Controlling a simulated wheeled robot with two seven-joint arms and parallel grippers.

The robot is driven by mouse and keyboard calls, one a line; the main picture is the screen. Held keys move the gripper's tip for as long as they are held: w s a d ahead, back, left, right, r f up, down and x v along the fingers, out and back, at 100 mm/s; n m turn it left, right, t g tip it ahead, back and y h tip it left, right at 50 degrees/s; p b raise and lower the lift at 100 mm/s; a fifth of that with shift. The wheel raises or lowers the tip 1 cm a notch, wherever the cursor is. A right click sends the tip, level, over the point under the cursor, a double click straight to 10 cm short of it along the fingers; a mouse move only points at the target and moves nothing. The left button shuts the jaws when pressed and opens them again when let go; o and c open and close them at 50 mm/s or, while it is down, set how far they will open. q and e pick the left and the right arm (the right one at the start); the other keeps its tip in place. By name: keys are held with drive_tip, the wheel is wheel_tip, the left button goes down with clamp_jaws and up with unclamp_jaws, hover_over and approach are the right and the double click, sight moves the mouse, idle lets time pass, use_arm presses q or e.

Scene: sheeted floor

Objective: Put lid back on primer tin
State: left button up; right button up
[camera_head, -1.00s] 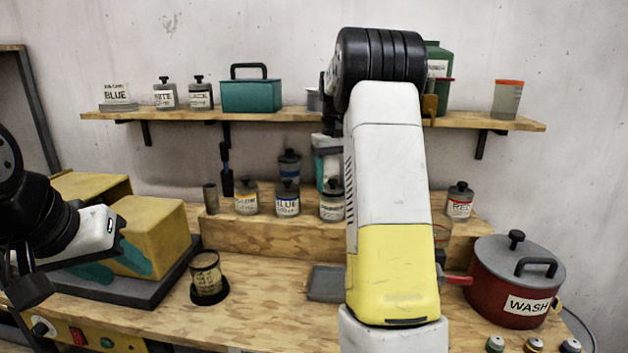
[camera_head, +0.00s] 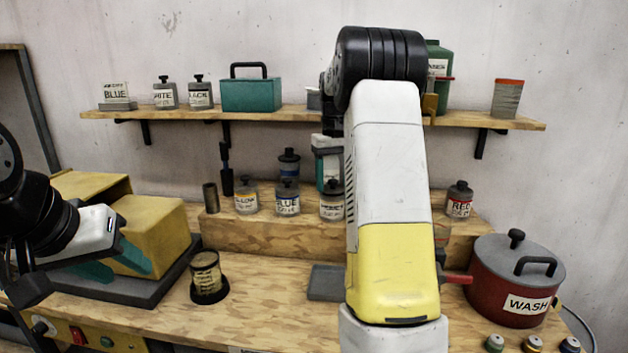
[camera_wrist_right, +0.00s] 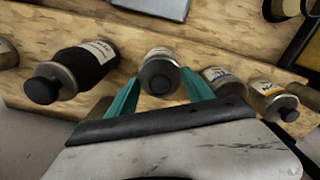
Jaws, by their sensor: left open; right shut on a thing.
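A grey tin with a white label (camera_head: 332,208) stands on the raised wooden step, its label too small to read surely. A dark lid with a round knob (camera_wrist_right: 160,77) is over it in the right wrist view. My right gripper (camera_wrist_right: 161,84) has its teal fingers on both sides of this lid and is shut on it. In the head view the right arm hides part of this area. I cannot tell whether the lid is fully seated. My left gripper (camera_head: 115,266) is open and empty in front of the yellow box at the left.
Blue (camera_head: 287,202) and yellow (camera_head: 246,200) labelled tins stand close beside the held one. A dark jar (camera_wrist_right: 72,73) is on its other side. A red WASH pot (camera_head: 505,290) stands at right, a black-based cup (camera_head: 207,276) at left. The front bench is partly clear.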

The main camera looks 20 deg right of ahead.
idle(0.3)
drive_tip(key=o, duration=1.4)
drive_tip(key=shift+o, duration=0.4)
drive_tip(key=shift+o, duration=1.2)
drive_tip(key=shift+r, duration=3.5)
drive_tip(key=shift+c, duration=0.4)
clamp_jaws()
